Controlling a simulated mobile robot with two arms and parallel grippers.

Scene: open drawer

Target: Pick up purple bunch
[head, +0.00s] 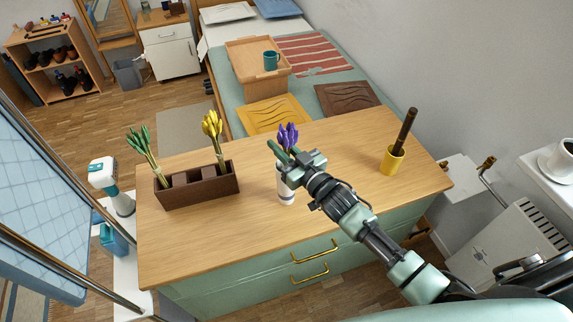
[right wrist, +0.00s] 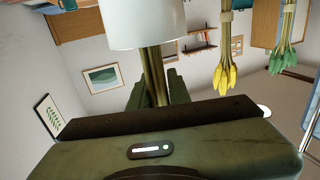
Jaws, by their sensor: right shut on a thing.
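The purple bunch (head: 289,132) stands upright above a white vase (head: 286,191) at the middle of the wooden counter. My right gripper (head: 284,157) is shut on its stems, just below the purple heads. In the right wrist view, which is upside down, the stems (right wrist: 152,75) run between my right gripper's fingers (right wrist: 154,92) to the rim of the white vase (right wrist: 146,22). The lower stem ends are hidden by the vase, and the purple heads do not show there. My left gripper is not in view.
A dark brown divided box (head: 200,193) at the left holds a green bunch (head: 141,142) and a yellow bunch (head: 212,128). A yellow cup (head: 392,160) with a dark rod stands at the right. The counter (head: 232,231) is bare in front of the vase.

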